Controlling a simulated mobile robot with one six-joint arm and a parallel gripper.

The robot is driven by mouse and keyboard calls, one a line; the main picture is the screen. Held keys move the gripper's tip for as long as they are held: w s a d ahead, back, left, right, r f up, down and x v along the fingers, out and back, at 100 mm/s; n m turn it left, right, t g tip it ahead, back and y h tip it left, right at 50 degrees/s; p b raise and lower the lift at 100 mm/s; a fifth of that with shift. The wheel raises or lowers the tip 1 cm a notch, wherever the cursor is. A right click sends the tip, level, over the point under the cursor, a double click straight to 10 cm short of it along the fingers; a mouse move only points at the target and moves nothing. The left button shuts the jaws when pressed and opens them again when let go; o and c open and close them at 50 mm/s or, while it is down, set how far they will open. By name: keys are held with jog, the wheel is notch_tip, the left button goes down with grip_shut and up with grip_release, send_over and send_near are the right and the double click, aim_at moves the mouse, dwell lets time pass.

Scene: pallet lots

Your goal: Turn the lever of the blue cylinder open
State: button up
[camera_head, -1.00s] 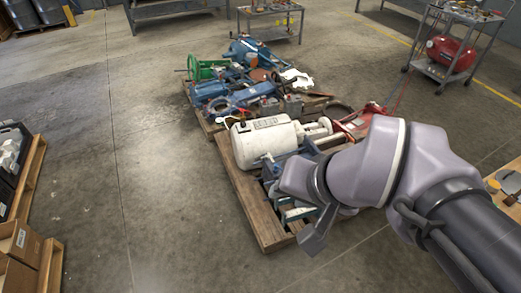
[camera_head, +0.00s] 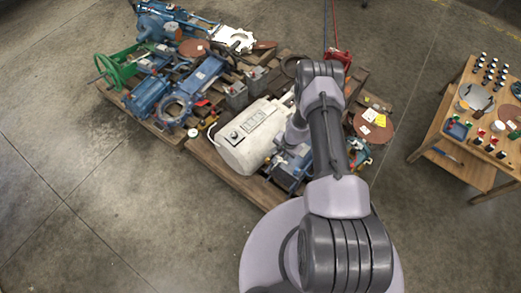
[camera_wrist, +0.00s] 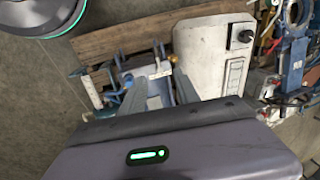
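A blue metal piece (camera_head: 288,172), which may be the blue cylinder, lies on the near pallet beside a white tank-like machine (camera_head: 252,138). My arm partly covers it in the head view. In the wrist view, blue framework (camera_wrist: 112,78) and a small brass-coloured fitting (camera_wrist: 173,60) show just beyond my fingers, left of the white machine (camera_wrist: 212,48). I cannot make out which part is the lever. My gripper (camera_wrist: 158,92) is over these parts with its two grey fingers apart. I cannot tell whether the fingers touch anything.
A second pallet to the upper left holds blue machine parts (camera_head: 150,95) and a green handwheel (camera_head: 116,67). A wooden table (camera_head: 452,146) with small items stands at the right. The concrete floor (camera_head: 70,190) at the left is clear. A red part (camera_head: 338,58) lies behind my arm.

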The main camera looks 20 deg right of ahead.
aim_at(273, 168)
jog(key=f+b, duration=0.4)
jog(key=f, duration=0.2)
jog(key=w+a+f+b, duration=0.1)
jog(key=f+b, duration=0.4)
jog(key=f, duration=0.1)
jog(key=a+f+b, duration=0.1)
jog(key=f+b, duration=0.3)
jog(key=f, duration=0.2)
jog(key=shift+w+f, duration=0.1)
jog(key=shift+w, duration=0.3)
grip_shut()
